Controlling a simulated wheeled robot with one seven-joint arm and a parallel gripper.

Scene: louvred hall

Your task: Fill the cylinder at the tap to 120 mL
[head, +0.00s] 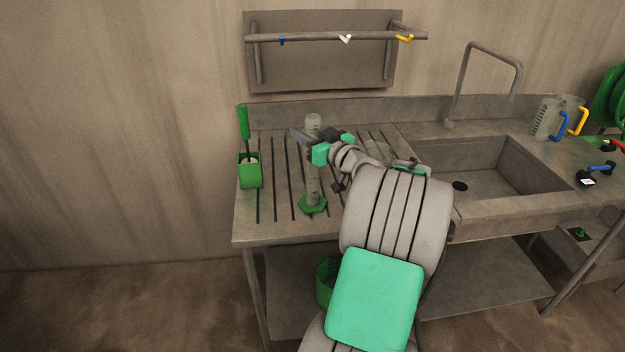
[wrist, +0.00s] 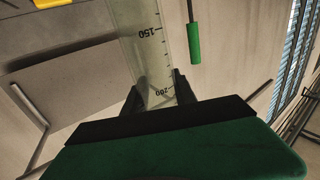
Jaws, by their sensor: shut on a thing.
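The measuring cylinder (head: 313,185) is a clear tube with a green foot, upright on the ribbed drainboard left of the sink. In the wrist view the cylinder (wrist: 145,50) shows black marks, with 150 and 200 readable. My gripper (head: 312,142) is shut on the tube near its upper part; in the wrist view its dark fingers (wrist: 160,92) stand on both sides of the tube. No water level is clear to me. The tap (head: 470,75) is a tall bent grey pipe behind the sink (head: 490,170).
Clear jugs with blue and yellow handles (head: 555,118) stand right of the sink. A green holder with a brush (head: 249,168) is at the drainboard's left edge. A rail with hooks (head: 340,37) hangs on the wall above. The sink basin looks empty.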

